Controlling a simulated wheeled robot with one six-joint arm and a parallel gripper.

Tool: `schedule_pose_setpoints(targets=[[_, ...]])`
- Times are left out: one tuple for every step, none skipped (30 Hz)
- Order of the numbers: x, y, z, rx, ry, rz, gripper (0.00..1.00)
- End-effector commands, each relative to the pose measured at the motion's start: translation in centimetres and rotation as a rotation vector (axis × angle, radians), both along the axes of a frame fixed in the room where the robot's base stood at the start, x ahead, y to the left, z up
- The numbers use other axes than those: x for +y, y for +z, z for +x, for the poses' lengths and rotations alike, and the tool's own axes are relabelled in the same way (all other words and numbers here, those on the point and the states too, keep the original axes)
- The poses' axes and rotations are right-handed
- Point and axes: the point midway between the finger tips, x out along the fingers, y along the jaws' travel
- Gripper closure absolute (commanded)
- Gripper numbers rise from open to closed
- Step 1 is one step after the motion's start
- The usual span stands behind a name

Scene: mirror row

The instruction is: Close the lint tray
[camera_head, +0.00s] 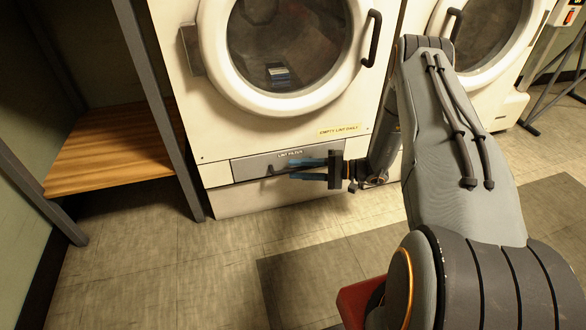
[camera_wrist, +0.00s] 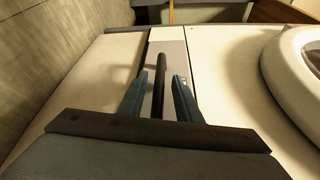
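The lint tray (camera_head: 247,168) is the grey panel low on the front of the white dryer, with a "lint filter" label. It also shows in the wrist view (camera_wrist: 176,50). I cannot tell how far it stands out from the dryer. Its dark bar handle (camera_wrist: 161,72) runs between the two blue fingers of my gripper (camera_head: 291,169). In the wrist view my gripper (camera_wrist: 160,82) is open, with a gap on each side of the handle. In the head view the fingers reach in from the right and hide part of the handle and panel.
The dryer's round door (camera_head: 284,101) is above the tray. A second white machine (camera_head: 508,100) stands to the right. A wooden shelf (camera_head: 110,150) with a grey metal post (camera_head: 160,110) is at the left. The tiled floor (camera_head: 190,270) in front is clear.

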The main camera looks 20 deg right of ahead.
Motion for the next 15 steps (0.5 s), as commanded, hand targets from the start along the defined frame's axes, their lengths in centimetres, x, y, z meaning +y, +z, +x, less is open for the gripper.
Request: schedule_pose_setpoints(targets=[[-1.0, 0.3, -0.4, 0.0, -0.003, 0.0, 0.69], [-1.4, 0.3, -0.6, 0.001, -0.003, 0.001, 0.69], [-2.1, 0.4, -0.8, 0.001, -0.004, 0.0, 0.69], [-2.5, 0.4, -1.0, 0.0, -0.003, 0.0, 0.69], [-2.9, 0.4, -1.2, -0.001, -0.003, -0.001, 0.69], [-3.5, 0.5, -1.4, -0.001, -0.003, -0.001, 0.69], [-3.8, 0.5, -1.5, -0.001, -0.003, -0.001, 0.69], [-4.1, 0.5, -1.6, -0.001, -0.003, -0.001, 0.69], [-4.4, 0.5, -1.8, -0.001, -0.002, -0.002, 0.69], [-4.7, 0.5, -1.9, -0.001, -0.002, -0.002, 0.69], [-4.9, 0.5, -1.9, -0.001, -0.002, -0.002, 0.69], [-5.0, 0.5, -2.0, -0.001, -0.002, -0.002, 0.69], [-5.1, 0.5, -2.0, -0.001, -0.002, -0.002, 0.69], [-5.2, 0.5, -2.0, -0.001, -0.001, -0.001, 0.69], [-5.2, 0.5, -2.1, -0.001, -0.001, -0.001, 0.69]])
